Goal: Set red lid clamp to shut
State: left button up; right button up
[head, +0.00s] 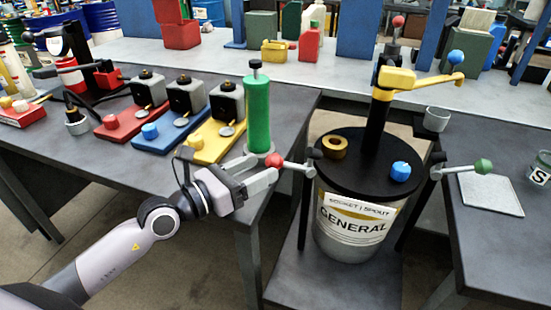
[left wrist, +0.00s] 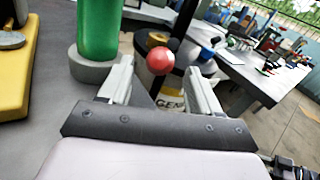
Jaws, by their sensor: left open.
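The red lid clamp shows as a red ball knob (head: 274,160) on a grey lever at the left side of the black lid (head: 350,150). The lever sticks out to the left from the drum (head: 348,240) labelled GENERAL. My left gripper (head: 260,171) is open, its fingertips right by the red knob. In the left wrist view the red knob (left wrist: 160,61) appears between and just beyond the two open fingers (left wrist: 160,85). I cannot tell whether they touch it. My right gripper is in neither view.
A green cylinder (head: 257,110) stands on the left table close behind my gripper. A green-knobbed clamp (head: 482,167) sticks out on the lid's right side, and a blue knob (head: 400,171) is on the lid. A yellow pump handle (head: 397,78) rises above it.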

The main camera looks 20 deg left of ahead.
aim_at(267, 165)
pick_arm(q)
jog(key=shift+x, duration=2.45)
grip_shut()
